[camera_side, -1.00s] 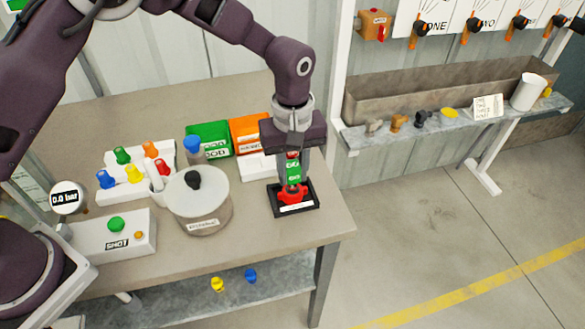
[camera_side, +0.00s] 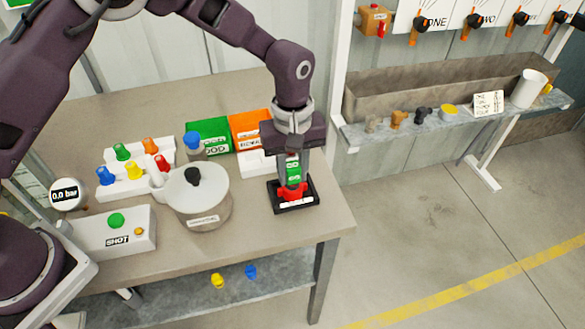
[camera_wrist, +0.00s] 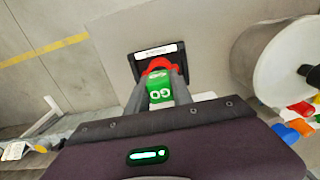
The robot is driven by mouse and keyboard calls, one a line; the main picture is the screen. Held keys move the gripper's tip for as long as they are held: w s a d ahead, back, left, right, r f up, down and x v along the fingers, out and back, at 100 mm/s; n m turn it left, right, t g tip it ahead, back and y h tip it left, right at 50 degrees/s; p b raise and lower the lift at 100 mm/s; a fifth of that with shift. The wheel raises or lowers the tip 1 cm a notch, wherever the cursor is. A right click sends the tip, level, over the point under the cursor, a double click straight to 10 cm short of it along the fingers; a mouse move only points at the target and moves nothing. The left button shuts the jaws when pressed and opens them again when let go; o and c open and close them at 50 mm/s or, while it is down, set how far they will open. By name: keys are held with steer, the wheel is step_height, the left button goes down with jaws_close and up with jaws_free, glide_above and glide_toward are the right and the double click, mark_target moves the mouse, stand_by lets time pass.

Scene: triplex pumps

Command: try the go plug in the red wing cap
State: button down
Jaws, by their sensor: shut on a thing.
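The go plug (camera_side: 293,172) is a green piece marked GO; it also shows in the wrist view (camera_wrist: 160,90). My gripper (camera_side: 292,177) is shut on it and points down. The red wing cap (camera_side: 292,194) sits in a black tray (camera_side: 313,203) with a white label, near the right end of the table. In the wrist view the cap (camera_wrist: 155,63) shows just beyond the plug. The plug's lower end is at the cap's top; I cannot tell how deep it is inside, as the fingers and plug hide the cap's mouth.
A lidded grey pot (camera_side: 198,200) stands left of the tray. Green (camera_side: 208,135) and orange (camera_side: 250,128) bins stand behind. A white rack (camera_side: 135,170) with several coloured caps and a SHOT box (camera_side: 113,236) are at the left. The table's right front edge is close to the tray.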

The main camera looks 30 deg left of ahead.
mark_target(292, 165)
steer(key=shift+f, duration=0.4)
stand_by(0.3)
stand_by(0.4)
steer(key=c, duration=1.1)
jaws_free()
steer(key=shift+o, duration=0.2)
step_height(292, 165, up, 7)
steer(key=shift+r, duration=0.2)
steer(key=s+a+r+m+t+h, duration=0.1)
steer(key=s+a+r+m, duration=0.1)
steer(key=s+a+r, duration=0.45)
steer(key=s+a+r+m+t, duration=0.1)
steer(key=s+a+r+m, duration=0.2)
steer(key=r, duration=0.6)
steer(key=s+a+m+t, duration=0.1)
steer(key=s+a, duration=0.3)
steer(key=s, duration=0.4)
steer(key=s+a+m+t+y, duration=0.1)
steer(key=s+a+m+t, duration=0.1)
steer(key=s, duration=0.7)
steer(key=shift+a+r+m+t, duration=0.3)
steer(key=shift+a+m, duration=0.2)
steer(key=shift+a, duration=0.75)
